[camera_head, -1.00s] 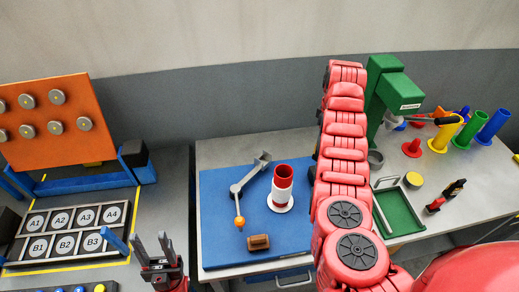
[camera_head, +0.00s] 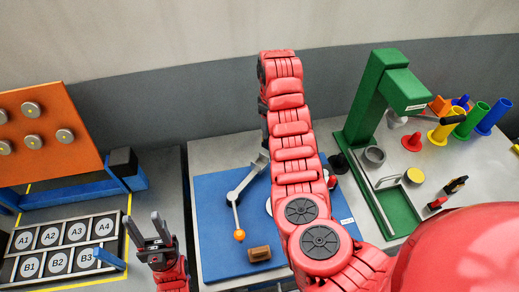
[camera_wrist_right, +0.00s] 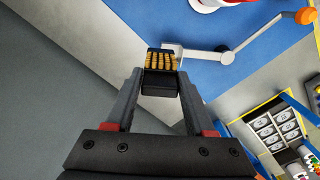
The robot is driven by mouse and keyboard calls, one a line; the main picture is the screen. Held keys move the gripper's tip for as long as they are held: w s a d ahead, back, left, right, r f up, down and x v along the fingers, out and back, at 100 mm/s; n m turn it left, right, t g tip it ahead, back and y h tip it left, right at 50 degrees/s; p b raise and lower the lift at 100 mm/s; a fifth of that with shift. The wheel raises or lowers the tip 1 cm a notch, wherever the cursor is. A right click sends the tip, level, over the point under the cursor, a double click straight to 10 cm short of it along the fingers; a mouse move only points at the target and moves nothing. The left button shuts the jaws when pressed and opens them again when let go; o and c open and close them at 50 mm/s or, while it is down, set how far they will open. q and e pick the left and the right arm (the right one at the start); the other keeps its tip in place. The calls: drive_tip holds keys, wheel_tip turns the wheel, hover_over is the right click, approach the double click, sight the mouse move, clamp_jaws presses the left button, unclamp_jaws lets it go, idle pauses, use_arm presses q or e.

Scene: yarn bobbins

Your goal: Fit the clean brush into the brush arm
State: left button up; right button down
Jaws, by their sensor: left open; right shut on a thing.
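The brush arm (camera_head: 246,183) is a grey jointed linkage on the blue mat, with an orange ball at its near end and a bracket at its far end. In the right wrist view, my right gripper (camera_wrist_right: 160,88) is shut on a black brush (camera_wrist_right: 161,62) with yellow-orange bristles. The brush overlaps the bracket end of the brush arm (camera_wrist_right: 207,54) in that view; I cannot tell whether they touch. In the head view the right gripper is hidden behind its red arm. My left gripper (camera_head: 152,233) is open and empty, left of the blue mat.
A brown block (camera_head: 258,254) lies on the blue mat (camera_head: 212,235). The red-and-white cylinder is mostly hidden behind my right arm. A green stand (camera_head: 374,105) and coloured spools (camera_head: 470,120) are to the right. A labelled rack (camera_head: 65,248) and an orange board (camera_head: 40,128) are left.

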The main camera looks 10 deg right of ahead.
drive_tip(key=a+f+b, duration=0.1)
drive_tip(key=f+b, duration=0.1)
drive_tip(key=f, duration=0.1)
drive_tip(key=a+f+b, duration=0.1)
drive_tip(key=f+b, duration=0.1)
drive_tip(key=f, duration=0.2)
drive_tip(key=a+f+b, duration=0.1)
drive_tip(key=f+b, duration=0.1)
drive_tip(key=f, duration=0.2)
drive_tip(key=shift+s+a+f, duration=0.2)
drive_tip(key=shift+f, duration=0.05)
drive_tip(key=shift+w+f, duration=0.1)
drive_tip(key=shift+f, duration=0.1)
drive_tip(key=shift+c, duration=1.3)
unclamp_jaws()
wheel_tip(320, 180, up, 12)
drive_tip(key=b, duration=0.2)
drive_tip(key=shift+b, duration=0.35)
